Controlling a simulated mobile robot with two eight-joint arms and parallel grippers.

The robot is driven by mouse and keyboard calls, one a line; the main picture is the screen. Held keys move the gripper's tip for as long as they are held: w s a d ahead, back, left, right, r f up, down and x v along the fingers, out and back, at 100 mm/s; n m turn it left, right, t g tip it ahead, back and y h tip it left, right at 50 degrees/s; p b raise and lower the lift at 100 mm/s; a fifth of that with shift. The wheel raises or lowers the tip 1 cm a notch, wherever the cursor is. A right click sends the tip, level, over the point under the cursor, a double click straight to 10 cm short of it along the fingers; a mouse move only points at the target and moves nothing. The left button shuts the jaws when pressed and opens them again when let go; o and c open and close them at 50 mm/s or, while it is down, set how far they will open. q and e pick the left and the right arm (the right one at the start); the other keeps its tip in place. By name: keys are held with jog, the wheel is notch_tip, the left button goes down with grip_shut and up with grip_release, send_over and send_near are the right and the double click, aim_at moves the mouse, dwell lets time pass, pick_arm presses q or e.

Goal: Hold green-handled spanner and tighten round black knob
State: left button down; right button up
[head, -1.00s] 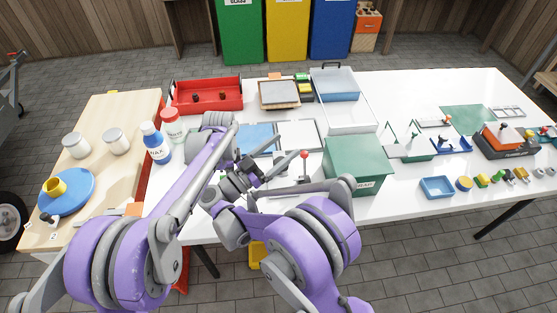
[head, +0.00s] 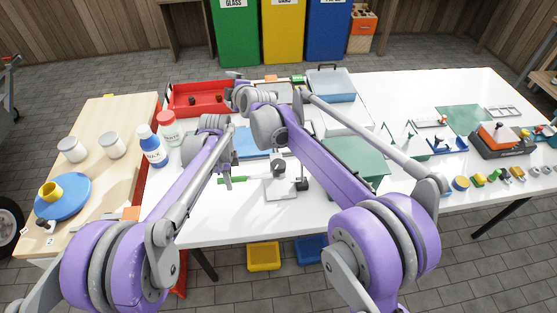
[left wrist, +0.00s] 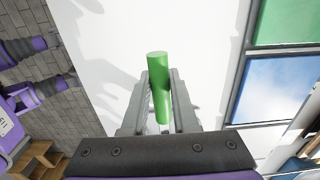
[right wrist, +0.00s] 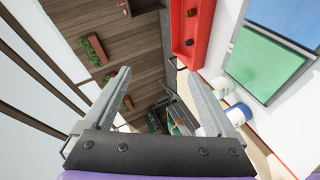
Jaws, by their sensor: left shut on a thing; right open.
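The green-handled spanner (head: 234,180) lies low over the white bench, its grey end pointing right toward a fixture with a pale base plate (head: 281,192). The round black knob (head: 279,165) tops that fixture. My left gripper (head: 224,165) is shut on the spanner's green handle; the left wrist view shows the handle (left wrist: 160,62) between the fingers. Whether the spanner's end touches the fixture is unclear. My right gripper (right wrist: 160,76) is open and empty, raised toward the back of the bench, away from the knob.
A red tray (head: 190,108) and a blue case (head: 332,86) stand at the back. White and blue bottles (head: 152,146) stand left of my left arm. A green box (head: 357,157) is partly behind my right arm. Bare bench lies in front of the fixture.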

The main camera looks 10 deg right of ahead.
jog(key=s+d+f+n+g+h, duration=0.1)
jog(key=s+d+f+n+g, duration=0.1)
jog(key=s+d+f+g, duration=0.3)
jog(key=g+h, duration=0.4)
jog(key=g, duration=0.4)
send_near(278, 164)
notch_tip(278, 164, down, 9)
jog(key=shift+s+d+r, duration=0.15)
jog(key=shift+d+r, duration=0.05)
jog(key=shift+c, duration=0.3)
jog(key=c, duration=1.3)
